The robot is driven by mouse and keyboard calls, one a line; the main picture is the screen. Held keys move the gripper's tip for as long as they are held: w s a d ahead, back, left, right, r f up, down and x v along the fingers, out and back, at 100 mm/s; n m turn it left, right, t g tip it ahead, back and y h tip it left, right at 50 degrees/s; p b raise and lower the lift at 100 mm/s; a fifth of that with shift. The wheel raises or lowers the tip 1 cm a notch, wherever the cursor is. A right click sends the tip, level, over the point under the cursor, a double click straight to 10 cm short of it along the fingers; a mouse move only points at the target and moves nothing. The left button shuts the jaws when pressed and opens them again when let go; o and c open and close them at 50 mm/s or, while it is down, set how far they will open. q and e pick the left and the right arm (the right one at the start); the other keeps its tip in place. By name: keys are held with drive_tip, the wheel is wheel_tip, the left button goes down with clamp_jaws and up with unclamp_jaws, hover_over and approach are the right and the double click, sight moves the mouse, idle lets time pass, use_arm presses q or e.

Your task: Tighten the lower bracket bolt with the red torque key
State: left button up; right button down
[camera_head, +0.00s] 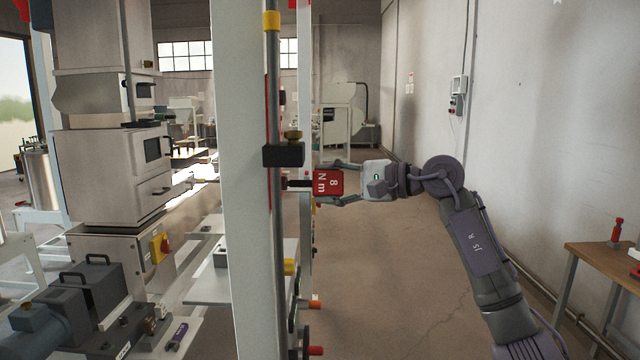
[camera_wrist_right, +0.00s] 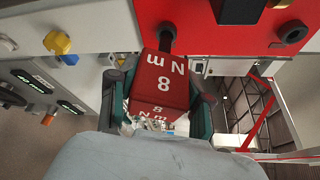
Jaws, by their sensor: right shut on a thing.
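The red torque key (camera_head: 329,182), marked "8 N m", is held level in my right gripper (camera_head: 324,181), whose fingers are shut on its body from both sides. Its dark shaft points left, toward the grey pole and white post, just below the black bracket block (camera_head: 283,156). In the right wrist view the key (camera_wrist_right: 160,83) has its shaft end at or very near a red plate (camera_wrist_right: 205,28). The lower bracket bolt is not clearly visible; whether the tip is seated on it I cannot tell. My left gripper is out of view.
The white post (camera_head: 243,200) and grey pole (camera_head: 273,90) stand close left of the key. Colored knobs (camera_head: 315,305) stick out lower down. A wooden table (camera_head: 600,262) with a red-handled tool (camera_head: 617,232) stands at right. The floor between is clear.

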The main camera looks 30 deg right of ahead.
drive_tip(key=shift+r, duration=0.15)
idle(0.8)
drive_tip(key=shift+p, duration=0.3)
drive_tip(key=shift+m+g+p, duration=0.6)
drive_tip(key=shift+m+p, duration=0.5)
drive_tip(key=shift+p, duration=0.25)
drive_tip(key=shift+m+g+p, duration=0.6)
drive_tip(key=shift+m+p, duration=0.6)
drive_tip(key=shift+p, duration=0.65)
drive_tip(key=shift+m+g+y, duration=0.3)
drive_tip(key=shift+m+g, duration=0.4)
drive_tip(key=shift+m, duration=0.3)
